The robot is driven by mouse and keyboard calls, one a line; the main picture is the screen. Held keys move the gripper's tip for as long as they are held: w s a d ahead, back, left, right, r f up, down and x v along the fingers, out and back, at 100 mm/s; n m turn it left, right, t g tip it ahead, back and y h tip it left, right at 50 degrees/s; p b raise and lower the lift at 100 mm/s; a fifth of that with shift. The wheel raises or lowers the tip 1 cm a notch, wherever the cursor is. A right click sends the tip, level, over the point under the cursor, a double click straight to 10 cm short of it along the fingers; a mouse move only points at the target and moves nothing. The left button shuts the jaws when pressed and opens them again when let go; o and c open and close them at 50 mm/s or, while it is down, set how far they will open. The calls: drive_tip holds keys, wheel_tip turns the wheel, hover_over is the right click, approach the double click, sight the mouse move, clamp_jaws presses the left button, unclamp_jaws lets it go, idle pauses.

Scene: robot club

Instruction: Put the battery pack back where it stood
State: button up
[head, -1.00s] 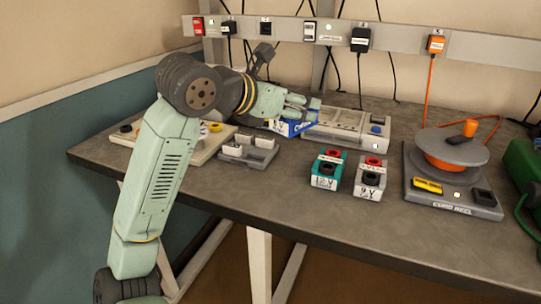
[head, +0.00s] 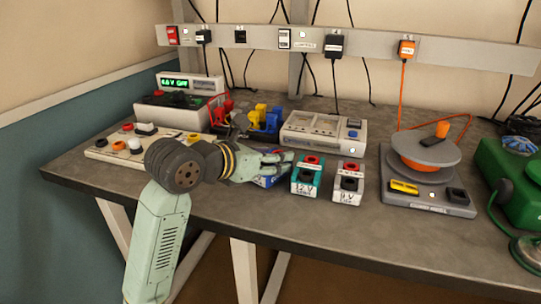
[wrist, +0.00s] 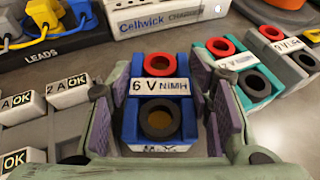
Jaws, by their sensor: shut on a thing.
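The battery pack is a blue 6 V NiMH block with a red and a black ring terminal. It fills the middle of the wrist view (wrist: 128,122), and part of its blue side shows in the head view (head: 270,182). My gripper (head: 285,158) is shut on it, with a purple-padded finger on each side in the wrist view (wrist: 160,90). The pack is upright, just left of the teal 12 V pack (head: 307,177). I cannot tell whether its base touches the bench. The white 9 V pack (head: 348,184) stands right of the teal one.
The Cellwick charger (head: 324,133) stands behind. Small OK-marked cells in a grey holder (wrist: 35,135) lie left of my gripper. The leads tray (wrist: 50,40) is behind left. The cord reel (head: 428,180) is to the right. Bare bench (head: 300,222) lies in front.

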drive_tip(key=shift+f, duration=0.15)
drive_tip(key=o, duration=1.6)
drive_tip(key=shift+c, duration=0.2)
